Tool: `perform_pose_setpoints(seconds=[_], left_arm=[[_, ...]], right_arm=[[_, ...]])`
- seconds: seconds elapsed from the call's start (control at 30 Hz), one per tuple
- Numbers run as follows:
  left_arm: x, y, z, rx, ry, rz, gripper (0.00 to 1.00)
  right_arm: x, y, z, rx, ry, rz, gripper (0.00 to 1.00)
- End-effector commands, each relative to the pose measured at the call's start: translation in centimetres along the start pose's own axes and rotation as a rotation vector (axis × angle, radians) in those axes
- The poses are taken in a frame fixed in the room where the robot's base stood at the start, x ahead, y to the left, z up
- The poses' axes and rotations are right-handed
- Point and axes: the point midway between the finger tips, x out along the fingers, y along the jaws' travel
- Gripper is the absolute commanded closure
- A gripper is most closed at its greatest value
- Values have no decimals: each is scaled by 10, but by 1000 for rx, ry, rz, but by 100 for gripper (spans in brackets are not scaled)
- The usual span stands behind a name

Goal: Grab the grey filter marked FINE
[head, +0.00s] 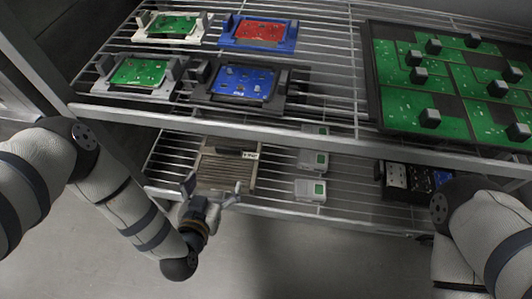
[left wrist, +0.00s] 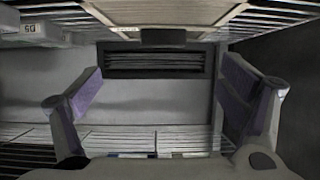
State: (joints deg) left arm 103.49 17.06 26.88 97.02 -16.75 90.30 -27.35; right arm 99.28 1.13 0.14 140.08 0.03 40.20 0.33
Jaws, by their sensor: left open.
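A flat grey-brown slatted filter (head: 226,178) lies on the lower wire shelf in the head view, with a dark bar near its back. A small white label (head: 250,155) is on it, too small to read. My left gripper (head: 212,188) is open at the filter's front edge, one finger toward each side. In the left wrist view a dark slatted panel (left wrist: 155,64) shows between the spread fingers of the left gripper (left wrist: 162,72). I cannot tell whether the fingers touch anything. My right gripper is not in view.
The upper wire shelf sits above and behind, holding circuit boards in fixtures (head: 242,83) and a dark tray of green boards (head: 388,100). Several small white boxes (head: 310,190) stand right of the filter. A dark box (head: 407,180) is farther right. The floor in front is clear.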

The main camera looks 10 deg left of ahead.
Motion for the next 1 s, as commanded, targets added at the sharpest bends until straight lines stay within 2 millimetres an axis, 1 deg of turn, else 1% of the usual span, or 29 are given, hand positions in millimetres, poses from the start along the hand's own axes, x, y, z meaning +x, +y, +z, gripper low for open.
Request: perform_pose_setpoints(seconds=[0.03, 0.13, 0.3, 0.47, 0.6, 0.7, 0.8, 0.97, 1.0], left_arm=[[6, -4, 3, 3, 18, -13, 10], [20, -6, -1, 6, 40, -22, 10], [59, -7, -2, 6, 38, -21, 10], [79, -7, -5, 5, 37, -19, 10], [106, -12, -5, 5, 35, -21, 10], [122, -12, -7, 6, 35, -19, 10], [129, -11, -10, 6, 35, -18, 10], [128, -11, -12, 6, 36, -18, 10], [128, -11, -12, 6, 36, -17, 12]], right_arm=[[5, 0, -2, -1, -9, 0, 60], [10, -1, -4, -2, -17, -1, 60], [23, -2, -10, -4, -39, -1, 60], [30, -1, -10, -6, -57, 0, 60], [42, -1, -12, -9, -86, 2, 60], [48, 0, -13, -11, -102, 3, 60], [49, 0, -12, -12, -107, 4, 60], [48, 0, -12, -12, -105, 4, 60], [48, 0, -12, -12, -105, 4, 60]])
